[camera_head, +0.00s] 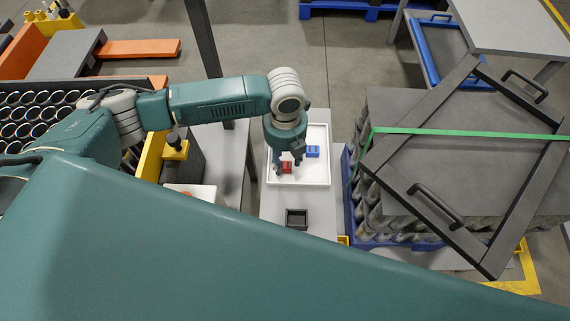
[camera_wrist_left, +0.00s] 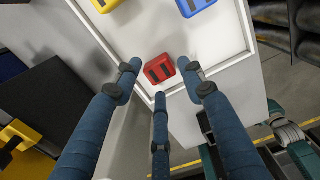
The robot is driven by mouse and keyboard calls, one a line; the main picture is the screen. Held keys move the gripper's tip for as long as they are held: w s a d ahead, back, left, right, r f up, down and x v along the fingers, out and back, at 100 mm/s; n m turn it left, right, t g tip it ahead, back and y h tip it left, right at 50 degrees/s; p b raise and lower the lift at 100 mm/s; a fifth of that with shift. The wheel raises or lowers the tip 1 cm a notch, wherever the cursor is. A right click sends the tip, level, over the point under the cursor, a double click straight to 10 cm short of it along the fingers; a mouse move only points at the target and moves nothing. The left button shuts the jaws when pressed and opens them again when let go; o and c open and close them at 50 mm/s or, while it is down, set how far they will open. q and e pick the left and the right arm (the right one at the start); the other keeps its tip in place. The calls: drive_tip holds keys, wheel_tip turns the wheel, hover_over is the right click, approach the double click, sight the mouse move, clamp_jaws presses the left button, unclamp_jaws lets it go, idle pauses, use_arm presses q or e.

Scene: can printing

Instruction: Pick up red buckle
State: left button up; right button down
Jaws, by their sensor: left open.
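The red buckle (camera_head: 287,168) lies in the white tray, beneath my left gripper (camera_head: 286,162). In the left wrist view the red buckle (camera_wrist_left: 159,69) lies flat near the tray's rim, with two dark slots on its face. The three fingers of my left gripper (camera_wrist_left: 164,82) are spread open around it, and nothing is held. The fingertips look close to the buckle, but I cannot tell whether any touches it. My right gripper does not show in either view.
A blue buckle (camera_head: 312,151) lies in the white tray (camera_head: 318,183), right of the red one. A yellow buckle (camera_wrist_left: 106,3) shows in the left wrist view. A small black box (camera_head: 297,219) stands on the table in front. A framed stack (camera_head: 480,105) stands at right.

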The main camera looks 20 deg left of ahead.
sight(286, 166)
use_arm(q)
wheel_tip(286, 166, down, 2)
drive_tip(key=shift+f, duration=0.2)
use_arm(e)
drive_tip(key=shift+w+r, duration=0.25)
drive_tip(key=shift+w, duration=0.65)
use_arm(q)
drive_tip(key=c, duration=0.7)
drive_tip(key=shift+c, duration=0.9)
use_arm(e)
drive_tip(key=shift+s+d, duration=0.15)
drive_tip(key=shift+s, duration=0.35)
